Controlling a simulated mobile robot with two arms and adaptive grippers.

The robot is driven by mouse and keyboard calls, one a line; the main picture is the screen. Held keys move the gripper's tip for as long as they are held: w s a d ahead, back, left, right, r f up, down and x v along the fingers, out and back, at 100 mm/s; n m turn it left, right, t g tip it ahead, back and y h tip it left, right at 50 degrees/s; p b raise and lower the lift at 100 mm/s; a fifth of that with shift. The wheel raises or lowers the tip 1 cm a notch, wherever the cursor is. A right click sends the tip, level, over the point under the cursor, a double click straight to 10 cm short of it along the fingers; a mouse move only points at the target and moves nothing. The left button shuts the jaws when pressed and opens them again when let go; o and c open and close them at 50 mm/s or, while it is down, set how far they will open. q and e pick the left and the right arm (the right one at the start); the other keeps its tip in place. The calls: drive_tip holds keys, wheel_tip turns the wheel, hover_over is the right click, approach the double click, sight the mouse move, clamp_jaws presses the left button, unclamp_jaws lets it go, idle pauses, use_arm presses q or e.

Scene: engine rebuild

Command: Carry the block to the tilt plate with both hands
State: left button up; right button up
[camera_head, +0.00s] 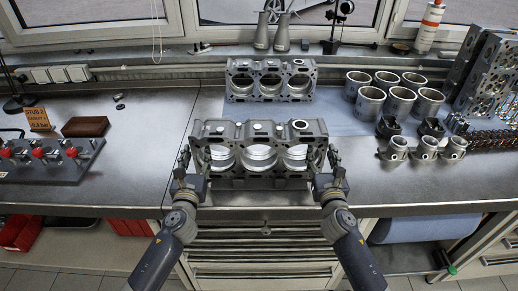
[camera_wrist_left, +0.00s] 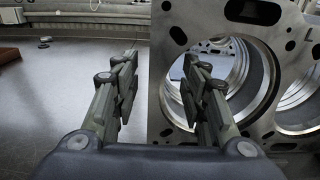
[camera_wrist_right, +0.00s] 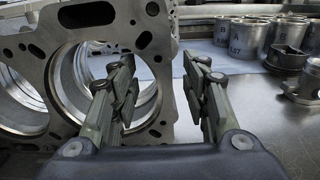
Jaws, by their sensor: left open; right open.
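A grey metal engine block (camera_head: 258,133) with large round bores stands at the front of the bench, between my two grippers. My left gripper (camera_head: 187,163) is open at its left end. In the left wrist view, the block's end wall (camera_wrist_left: 162,100) shows between the fingers (camera_wrist_left: 160,85), one finger at the bore and one outside. My right gripper (camera_head: 332,165) is open at the right end. In the right wrist view, the block's end wall (camera_wrist_right: 166,100) likewise shows between the fingers (camera_wrist_right: 160,88). Contact cannot be told. I cannot clearly identify a tilt plate.
A second similar block (camera_head: 270,80) stands behind. Several metal cylinders (camera_head: 400,98) and pistons (camera_head: 397,149) are at the right. A dark fixture with red knobs (camera_head: 50,163), a brown block (camera_head: 86,126) and a card (camera_head: 39,118) are at the left. The bench between is mostly clear.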

use_arm(q)
drive_tip(key=shift+w, duration=1.95)
use_arm(e)
drive_tip(key=shift+w, duration=1.95)
use_arm(q)
clamp_jaws()
use_arm(e)
clamp_jaws()
use_arm(q)
drive_tip(key=shift+r, duration=0.25)
use_arm(e)
drive_tip(key=shift+r, duration=0.25)
